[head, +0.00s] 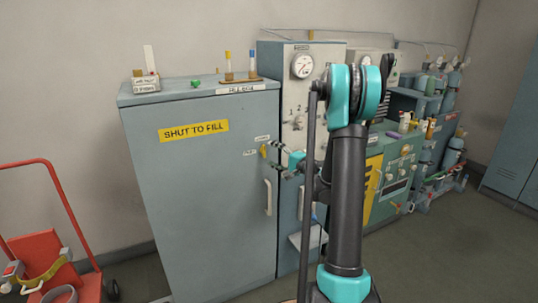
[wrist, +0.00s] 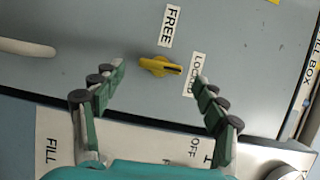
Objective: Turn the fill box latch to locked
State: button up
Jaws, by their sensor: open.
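The fill box (head: 205,205) is the tall grey-blue cabinet marked "SHUT TO FILL". Its latch (wrist: 160,66) is a small yellow knob on the door; it also shows in the head view (head: 264,151). In the wrist view the FREE label (wrist: 170,26) is above the latch and the LOCKED label (wrist: 195,75) is to its right. The latch's long axis runs toward LOCKED; I cannot tell which end is its pointer. My gripper (wrist: 160,73) is open, with one finger on each side of the latch in the picture. No contact shows.
A pale door handle (head: 268,197) is below the latch. To the right stands a gauge panel (head: 298,95), then green equipment (head: 398,170) and bottles. Small items sit on the cabinet top. A red trolley (head: 45,255) stands at left. Some floor is clear at right.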

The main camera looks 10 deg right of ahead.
jog(key=v, duration=0.9)
jog(key=shift+s+d, duration=0.15)
jog(key=shift+s, duration=0.05)
